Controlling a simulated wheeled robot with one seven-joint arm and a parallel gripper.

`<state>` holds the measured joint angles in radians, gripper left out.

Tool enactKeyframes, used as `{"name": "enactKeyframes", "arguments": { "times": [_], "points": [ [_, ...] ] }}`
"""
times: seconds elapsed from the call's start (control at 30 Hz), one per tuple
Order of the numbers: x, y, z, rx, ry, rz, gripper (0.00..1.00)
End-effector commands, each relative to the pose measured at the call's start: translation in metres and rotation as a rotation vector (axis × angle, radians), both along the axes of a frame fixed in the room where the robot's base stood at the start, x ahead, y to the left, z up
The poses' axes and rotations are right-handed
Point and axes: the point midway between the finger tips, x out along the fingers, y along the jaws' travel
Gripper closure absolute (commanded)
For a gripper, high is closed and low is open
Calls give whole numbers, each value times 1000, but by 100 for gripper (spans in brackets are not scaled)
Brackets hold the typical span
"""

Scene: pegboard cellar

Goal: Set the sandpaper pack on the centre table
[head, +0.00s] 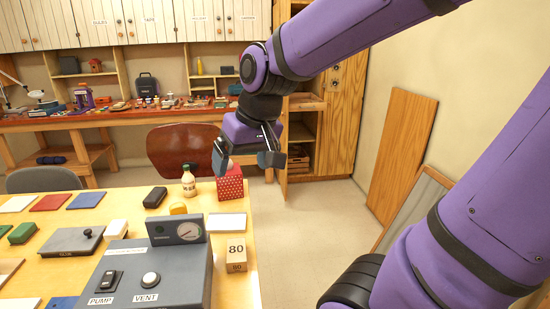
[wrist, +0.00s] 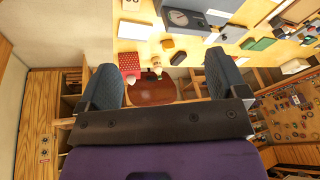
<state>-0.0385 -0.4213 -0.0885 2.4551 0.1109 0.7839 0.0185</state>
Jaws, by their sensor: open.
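A tan block-shaped pack marked "80" (head: 236,257), which looks like the sandpaper pack, stands on the right edge of the light wooden table (head: 243,289), beside the grey pump box. My gripper (head: 246,158) is open and empty. It hangs above and behind the table's far right corner, close to a red dotted box (head: 230,186) and well apart from the pack. In the wrist view both fingers of my gripper (wrist: 163,80) are spread, with nothing held between them. I cannot tell whether this table is the one called the centre table.
A grey pump and vent box (head: 155,277) fills the table's front. A bottle (head: 189,183), a black case (head: 155,197) and a white tile (head: 227,221) stand near the far right. A brown chair (head: 184,147) is behind. A cluttered workbench (head: 150,118) lines the back wall.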

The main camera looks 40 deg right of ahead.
Motion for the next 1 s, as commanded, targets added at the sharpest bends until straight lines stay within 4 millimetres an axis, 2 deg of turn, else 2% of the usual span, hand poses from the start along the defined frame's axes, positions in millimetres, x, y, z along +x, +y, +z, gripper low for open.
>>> {"name": "enactKeyframes", "arguments": {
  "times": [0.1, 0.33, 0.5, 0.77, 0.87, 1.0],
  "points": [
    [-32, 2, 18, -40, -53, 37, 9],
    [-78, 4, 35, -116, -118, 85, 9],
    [-92, 5, 38, -144, -136, 97, 9],
    [-94, 4, 38, -146, -137, 99, 9],
    [-94, 4, 38, -146, -137, 99, 27],
    [-93, 5, 38, -146, -137, 99, 57]
  ]
}}
